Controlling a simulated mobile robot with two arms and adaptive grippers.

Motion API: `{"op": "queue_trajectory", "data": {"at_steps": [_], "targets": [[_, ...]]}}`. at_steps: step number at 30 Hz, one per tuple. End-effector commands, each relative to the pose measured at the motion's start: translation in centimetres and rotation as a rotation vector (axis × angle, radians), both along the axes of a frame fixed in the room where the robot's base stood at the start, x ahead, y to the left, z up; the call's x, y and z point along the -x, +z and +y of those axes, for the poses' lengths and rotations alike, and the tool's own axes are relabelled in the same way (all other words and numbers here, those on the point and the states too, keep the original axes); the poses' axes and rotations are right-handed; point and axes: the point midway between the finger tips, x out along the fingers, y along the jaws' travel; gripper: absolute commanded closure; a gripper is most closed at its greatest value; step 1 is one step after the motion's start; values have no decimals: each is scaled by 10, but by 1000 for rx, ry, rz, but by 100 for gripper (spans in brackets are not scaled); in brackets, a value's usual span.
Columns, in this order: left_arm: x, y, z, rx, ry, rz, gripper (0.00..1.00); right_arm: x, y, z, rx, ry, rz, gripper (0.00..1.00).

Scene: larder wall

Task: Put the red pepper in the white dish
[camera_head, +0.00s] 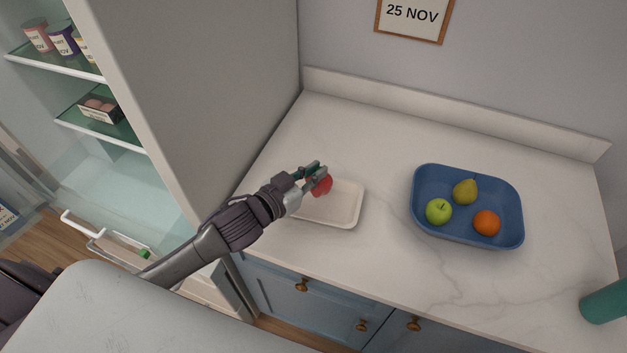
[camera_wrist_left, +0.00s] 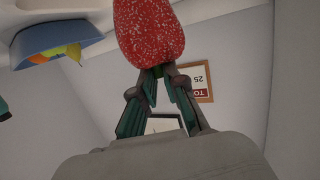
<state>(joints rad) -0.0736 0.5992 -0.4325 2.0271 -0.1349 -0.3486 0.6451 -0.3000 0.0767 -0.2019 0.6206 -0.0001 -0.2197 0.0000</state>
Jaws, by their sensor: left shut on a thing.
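The red pepper (camera_head: 321,187) is held in my left gripper (camera_head: 315,173), over the back part of the white dish in the head view. I cannot tell whether it touches the dish. In the left wrist view the pepper (camera_wrist_left: 149,32) is large and speckled red, between the tips of my left gripper (camera_wrist_left: 163,76). The white dish (camera_head: 345,216) is a shallow, rounded rectangle on the counter. My forearm and gripper hide its left part. My right gripper is not in view.
A blue tray (camera_head: 464,238) with a green apple, a pear and an orange stands right of the dish on the marble counter (camera_head: 380,145). A teal object (camera_head: 604,302) is at the right edge. An open fridge (camera_head: 105,165) with glass shelves stands left.

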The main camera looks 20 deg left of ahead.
Motion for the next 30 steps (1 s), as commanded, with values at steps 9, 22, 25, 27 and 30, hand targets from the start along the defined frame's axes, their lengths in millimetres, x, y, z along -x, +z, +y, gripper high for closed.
{"op": "queue_trajectory", "data": {"at_steps": [9,22,25,27,30], "targets": [[0,-37,2,2,1,1,100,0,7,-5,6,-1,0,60],[0,-45,1,1,-1,-2,100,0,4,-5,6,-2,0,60],[0,-44,1,0,0,0,72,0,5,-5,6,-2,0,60],[0,-44,1,0,0,0,64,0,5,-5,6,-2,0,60],[0,-44,1,0,0,0,64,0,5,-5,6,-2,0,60]]}}
